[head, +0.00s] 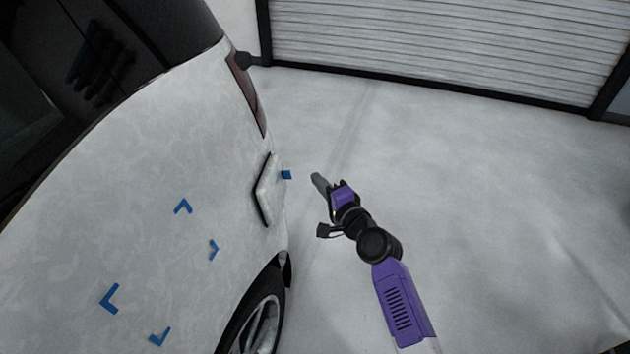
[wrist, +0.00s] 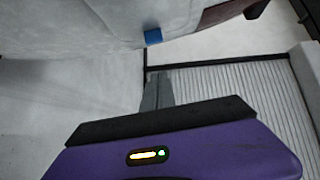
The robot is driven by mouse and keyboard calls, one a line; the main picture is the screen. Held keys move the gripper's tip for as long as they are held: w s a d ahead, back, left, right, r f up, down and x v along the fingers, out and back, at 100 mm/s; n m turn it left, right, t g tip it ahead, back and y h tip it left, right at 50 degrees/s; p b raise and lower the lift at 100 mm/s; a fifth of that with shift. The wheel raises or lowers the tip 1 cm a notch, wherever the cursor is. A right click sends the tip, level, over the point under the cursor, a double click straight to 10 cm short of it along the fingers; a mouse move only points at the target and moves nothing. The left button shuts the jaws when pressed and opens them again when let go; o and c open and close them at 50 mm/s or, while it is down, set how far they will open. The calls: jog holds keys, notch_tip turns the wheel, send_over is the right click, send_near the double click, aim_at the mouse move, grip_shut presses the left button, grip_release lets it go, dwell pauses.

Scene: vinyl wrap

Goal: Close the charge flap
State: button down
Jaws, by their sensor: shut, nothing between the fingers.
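The charge flap (head: 268,190) is a white panel on the side of the white car (head: 170,170), above the wheel. It stands out from the car body with a dark gap along its left edge, and a blue tape piece (head: 286,174) is at its outer edge. My gripper (head: 318,181) is to the right of the flap, apart from it, with its fingers shut and empty. In the wrist view the shut fingers (wrist: 157,90) point forward, below a blue tape piece (wrist: 153,37) on a pale surface. I cannot tell there whether that surface is the flap.
Several blue tape marks (head: 183,206) are on the car's side. The wheel (head: 258,318) is below the flap. A tail light (head: 246,90) is above it. A ribbed shutter door (head: 450,45) is at the back. The floor (head: 510,190) to the right is clear.

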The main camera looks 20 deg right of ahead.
jog(key=d+v, duration=0.1)
jog(key=v, duration=0.7)
jog(key=shift+d, duration=0.15)
jog(key=s+d+r+n+t+h, duration=0.2)
jog(key=s+d+r+n+h, duration=0.15)
jog(key=s, duration=0.55)
jog(key=s+a+r+n+g+p, duration=0.1)
jog(key=s+a+n, duration=0.1)
jog(key=s, duration=1)
jog(key=s+a+r+n+g+p, duration=0.1)
jog(key=s+n, duration=0.4)
jog(key=s, duration=0.7)
jog(key=s+a+r+n+g+p, duration=0.1)
jog(key=s+n, duration=0.3)
jog(key=s, duration=0.9)
jog(key=shift+a+r+g+p, duration=0.45)
jog(key=shift+a+r, duration=0.2)
jog(key=shift+a, duration=0.2)
